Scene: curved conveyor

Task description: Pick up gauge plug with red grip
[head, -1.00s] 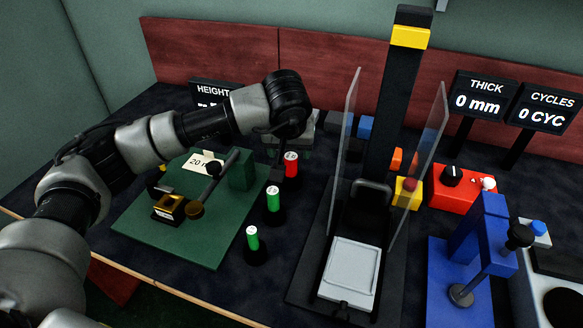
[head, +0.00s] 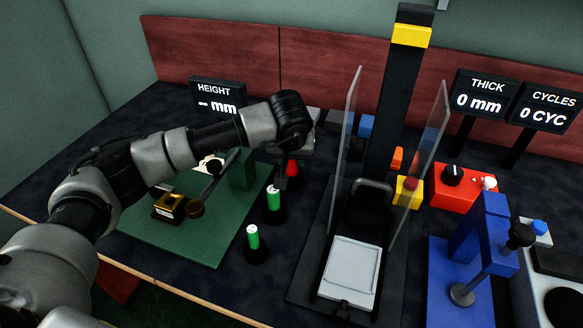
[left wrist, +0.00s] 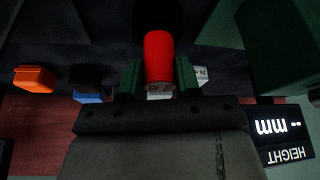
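The gauge plug with the red grip (head: 291,168) stands on the dark table at the right of the green plate, partly hidden by my left gripper (head: 284,180). In the left wrist view the red grip (left wrist: 158,58) lies between the two fingers of my left gripper (left wrist: 159,76), its pale end face close to the palm. The fingers flank the grip closely on both sides; whether they touch it cannot be told. Two plugs with green grips stand nearer, one (head: 273,199) just in front and one (head: 252,238) closer still. My right gripper is not in view.
The green plate (head: 200,248) with a brass block (head: 169,207) and a dial arm lies left. A press with clear guards (head: 350,130) stands right. The height display (head: 217,98) is behind my arm. Blue (head: 365,127) and orange blocks lie beyond.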

